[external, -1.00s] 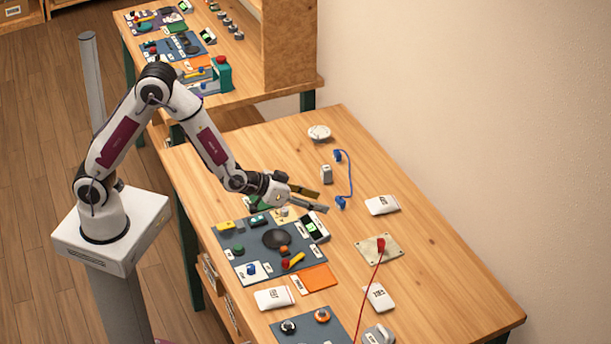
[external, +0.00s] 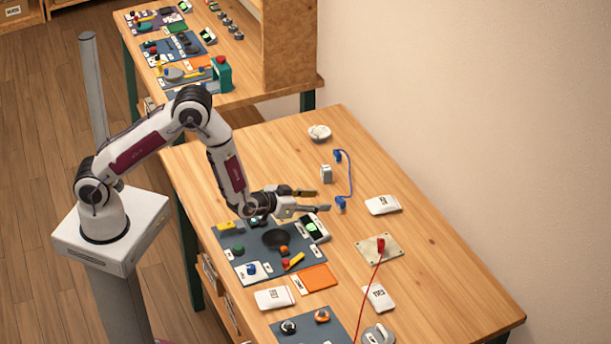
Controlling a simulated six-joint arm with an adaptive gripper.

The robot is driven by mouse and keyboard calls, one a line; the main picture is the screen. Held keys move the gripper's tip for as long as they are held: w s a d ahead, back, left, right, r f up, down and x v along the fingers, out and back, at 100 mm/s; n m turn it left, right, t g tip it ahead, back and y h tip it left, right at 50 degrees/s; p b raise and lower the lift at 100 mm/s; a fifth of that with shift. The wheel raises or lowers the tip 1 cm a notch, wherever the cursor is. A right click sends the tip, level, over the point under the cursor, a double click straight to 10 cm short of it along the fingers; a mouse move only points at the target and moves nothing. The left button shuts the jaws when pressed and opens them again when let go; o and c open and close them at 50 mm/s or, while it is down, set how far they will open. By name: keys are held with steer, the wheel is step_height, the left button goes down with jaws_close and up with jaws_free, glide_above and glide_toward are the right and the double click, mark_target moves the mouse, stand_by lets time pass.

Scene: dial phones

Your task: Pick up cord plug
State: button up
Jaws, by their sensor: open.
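A blue cord (external: 351,178) lies curved on the table, with a blue plug (external: 338,156) at its far end and another blue plug (external: 341,204) at its near end. A red plug (external: 381,246) stands on a beige plate (external: 369,254), with a thin red cord (external: 369,287) running from it toward the picture's bottom. My gripper (external: 322,201) is open and empty. It points right, low over the table, its fingertips just left of the near blue plug. From this view I cannot tell its exact height or whether it touches anything.
A grey panel (external: 240,262) with knobs and switches lies below my arm. A small grey block (external: 326,173) stands behind my gripper. White labelled packets (external: 382,205) lie to the right and in front. A white round object (external: 319,133) sits at the back.

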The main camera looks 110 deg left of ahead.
mark_target(338, 200)
steer(key=shift+x, duration=1.3)
steer(key=shift+x, duration=2.65)
steer(key=c, duration=1.1)
